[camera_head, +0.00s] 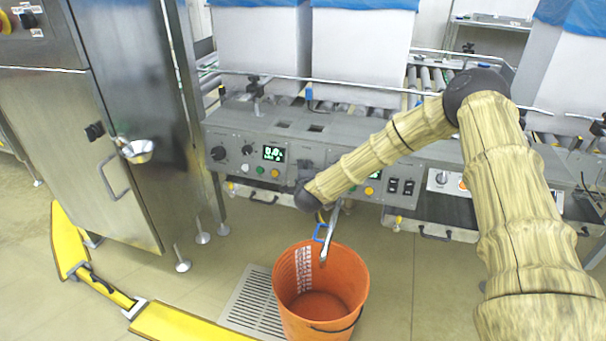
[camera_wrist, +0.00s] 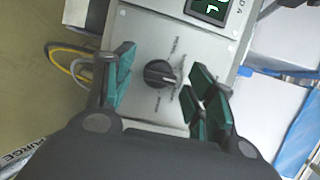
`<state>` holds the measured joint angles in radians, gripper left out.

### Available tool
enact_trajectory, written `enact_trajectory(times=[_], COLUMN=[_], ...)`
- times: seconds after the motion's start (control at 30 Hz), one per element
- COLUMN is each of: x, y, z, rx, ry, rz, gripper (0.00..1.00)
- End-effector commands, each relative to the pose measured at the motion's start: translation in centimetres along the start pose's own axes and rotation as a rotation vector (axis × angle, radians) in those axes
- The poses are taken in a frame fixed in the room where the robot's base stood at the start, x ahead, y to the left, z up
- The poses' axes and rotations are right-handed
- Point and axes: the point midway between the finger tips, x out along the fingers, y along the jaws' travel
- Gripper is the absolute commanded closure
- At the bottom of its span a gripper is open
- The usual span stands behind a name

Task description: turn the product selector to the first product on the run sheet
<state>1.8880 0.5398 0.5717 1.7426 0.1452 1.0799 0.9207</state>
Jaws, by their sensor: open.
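In the wrist view a round black selector knob (camera_wrist: 158,74) sits on a light grey panel (camera_wrist: 140,40). Small labels stand around it, too small to read. My gripper (camera_wrist: 162,68) is open, with its green-padded fingers on either side of the knob and a visible gap to it. In the head view my dark wrist is in front of the long machine panel (camera_head: 235,133); it hides this knob and most of my gripper. I see no readable run sheet.
A lit display (camera_wrist: 210,8) is above the knob. An orange bucket (camera_head: 322,300) stands on the floor below my wrist. Two other black knobs, one at far left (camera_head: 218,153), and a lit display (camera_head: 274,153) are on the panel. A steel cabinet (camera_head: 80,130) stands left.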

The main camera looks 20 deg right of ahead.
Motion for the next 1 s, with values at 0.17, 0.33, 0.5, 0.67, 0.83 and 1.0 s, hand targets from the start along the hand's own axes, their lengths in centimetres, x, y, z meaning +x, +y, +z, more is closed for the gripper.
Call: enact_trajectory(times=[0.17, 0.33, 0.5, 0.67, 0.83, 1.0], x=[-2.0, -5.1, -8.2, -10.3, -11.5, -11.7], y=[0.0, 0.0, 0.0, 0.1, 0.0, 0.0], z=[0.0, 0.0, 0.0, 0.0, -0.1, -0.1], rx=[0.0, 0.001, 0.001, 0.0, 0.0, 0.0], ry=[-0.001, -0.002, -0.002, -0.001, 0.0, 0.0], rz=[0.002, 0.002, 0.001, 0.002, 0.001, 0.001], gripper=[0.45, 0.45, 0.45, 0.45, 0.45, 0.45])
